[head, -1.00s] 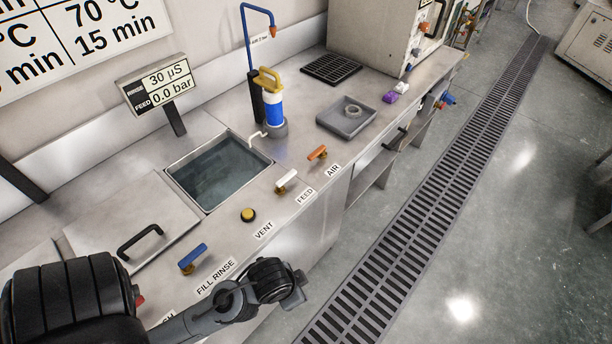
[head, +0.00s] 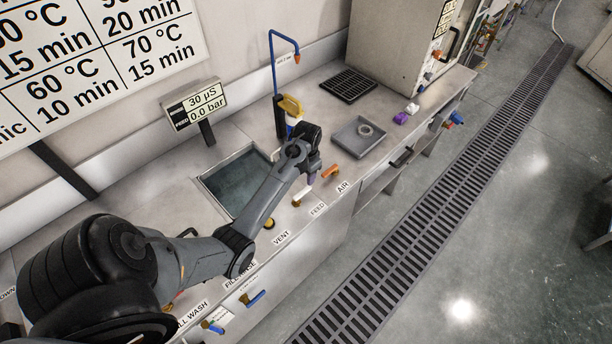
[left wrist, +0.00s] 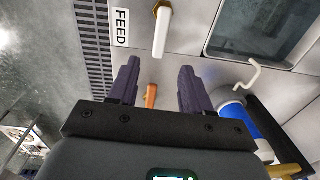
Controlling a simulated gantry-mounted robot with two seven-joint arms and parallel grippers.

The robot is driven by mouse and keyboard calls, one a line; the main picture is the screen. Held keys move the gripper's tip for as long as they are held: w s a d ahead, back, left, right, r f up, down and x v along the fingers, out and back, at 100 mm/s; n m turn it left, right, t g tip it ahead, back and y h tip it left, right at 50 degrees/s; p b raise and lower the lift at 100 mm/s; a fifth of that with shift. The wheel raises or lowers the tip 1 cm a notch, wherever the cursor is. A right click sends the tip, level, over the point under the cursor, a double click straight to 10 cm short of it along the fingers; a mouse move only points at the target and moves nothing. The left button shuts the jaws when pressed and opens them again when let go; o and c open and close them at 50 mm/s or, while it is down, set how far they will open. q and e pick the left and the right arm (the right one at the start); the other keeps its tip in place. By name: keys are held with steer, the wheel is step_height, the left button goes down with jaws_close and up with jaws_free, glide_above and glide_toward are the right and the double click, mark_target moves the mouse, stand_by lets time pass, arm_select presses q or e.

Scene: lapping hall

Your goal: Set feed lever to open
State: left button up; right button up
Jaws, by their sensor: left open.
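The feed lever (head: 303,192) has a white handle on a brass hub, by the FEED label on the counter front. In the left wrist view the white handle (left wrist: 162,34) points from its hub toward my fingers. My left gripper (head: 313,174) is above the counter close to the feed lever, partly covering the view of it. In the left wrist view my left gripper (left wrist: 157,75) is open and empty, its purple fingers either side of the handle's line. The handle's end appears just beyond the fingertips; contact is not visible. My right gripper is not in view.
The orange AIR lever (head: 331,171) stands close to the gripper and shows between the fingers in the wrist view (left wrist: 151,95). A water basin (head: 225,190) lies left, a blue-and-white cylinder (left wrist: 238,122) behind. A grey tray (head: 359,143) is right.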

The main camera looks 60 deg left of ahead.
mark_target(306, 189)
arm_select(q)
steer(key=shift+h, duration=0.3)
steer(key=f, duration=0.6)
steer(key=a+f, duration=0.1)
steer(key=f, duration=0.2)
steer(key=shift+w+f+b, duration=0.15)
steer(key=shift+w+b, duration=0.15)
steer(key=shift+w, duration=0.1)
jaws_close()
